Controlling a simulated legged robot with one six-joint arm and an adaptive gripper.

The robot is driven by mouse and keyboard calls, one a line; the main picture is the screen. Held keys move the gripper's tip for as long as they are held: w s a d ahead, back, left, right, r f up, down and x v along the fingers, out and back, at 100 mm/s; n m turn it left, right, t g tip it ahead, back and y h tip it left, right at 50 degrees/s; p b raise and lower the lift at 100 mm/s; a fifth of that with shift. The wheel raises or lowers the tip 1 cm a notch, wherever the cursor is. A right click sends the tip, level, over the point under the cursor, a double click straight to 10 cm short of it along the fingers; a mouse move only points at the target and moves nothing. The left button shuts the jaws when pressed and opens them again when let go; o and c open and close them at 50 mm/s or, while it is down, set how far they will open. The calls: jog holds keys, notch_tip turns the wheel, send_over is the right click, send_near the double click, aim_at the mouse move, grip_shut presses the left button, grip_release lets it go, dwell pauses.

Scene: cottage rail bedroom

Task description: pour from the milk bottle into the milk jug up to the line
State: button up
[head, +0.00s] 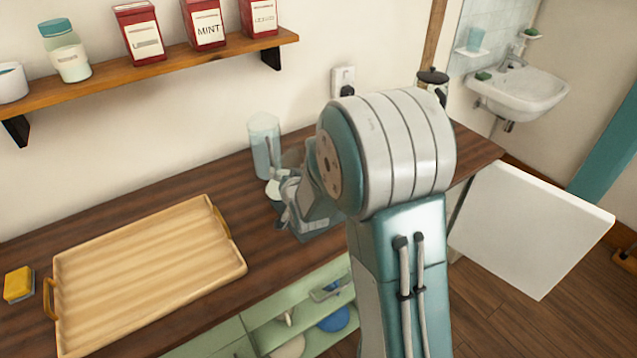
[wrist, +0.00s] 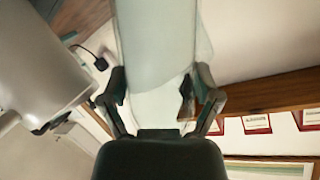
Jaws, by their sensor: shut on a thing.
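My gripper (wrist: 155,100) is shut on a pale, see-through vessel, which I take as the milk bottle (wrist: 157,45); it fills the middle of the wrist view. In the head view my gripper (head: 288,205) is low over the counter, partly hidden by my arm. A tall clear glass vessel (head: 264,145) shows just behind it, with a small whitish patch below. I cannot tell whether this glass is the milk jug or the held bottle. The fill line and any milk stream cannot be made out.
A wooden tray (head: 72,270) lies left on the dark counter (head: 180,190), beside a yellow sponge (head: 19,284). A shelf (head: 140,69) with red tins hangs above. A metal pot (head: 433,78) stands behind my arm. Counter between tray and gripper is clear.

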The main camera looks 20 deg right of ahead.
jog(key=shift+s+d+r+m+t+y, duration=0.1)
jog(key=shift+d+r+m+t+y, duration=0.1)
jog(key=shift+r+m, duration=0.25)
jog(key=shift+d+r+m+t+y, duration=0.1)
jog(key=shift+r+m+t+y, duration=0.1)
jog(key=shift+r+m, duration=0.25)
jog(key=shift+a+f+m+t+y, duration=0.2)
jog(key=shift+m+t+y, duration=0.1)
jog(key=shift+m, duration=0.3)
jog(key=f, duration=0.1)
jog(key=f+m, duration=0.1)
jog(key=f, duration=0.1)
jog(key=shift+a+f+t+p, duration=0.2)
jog(key=shift+a+t+p, duration=0.1)
jog(key=shift+a, duration=0.05)
jog(key=shift+w+a+r+m+y, duration=0.1)
jog(key=shift+w+r+m+y, duration=0.2)
jog(key=shift+r+m, duration=0.2)
jog(key=shift+a+r+m+t+p, duration=0.2)
jog(key=shift+r+m+t+p, duration=0.4)
jog(key=shift+r+m, duration=0.75)
jog(key=shift+m, duration=0.15)
jog(key=shift+r+m+t+p, duration=0.3)
jog(key=shift+r+m+t, duration=0.2)
jog(key=shift+m, duration=0.1)
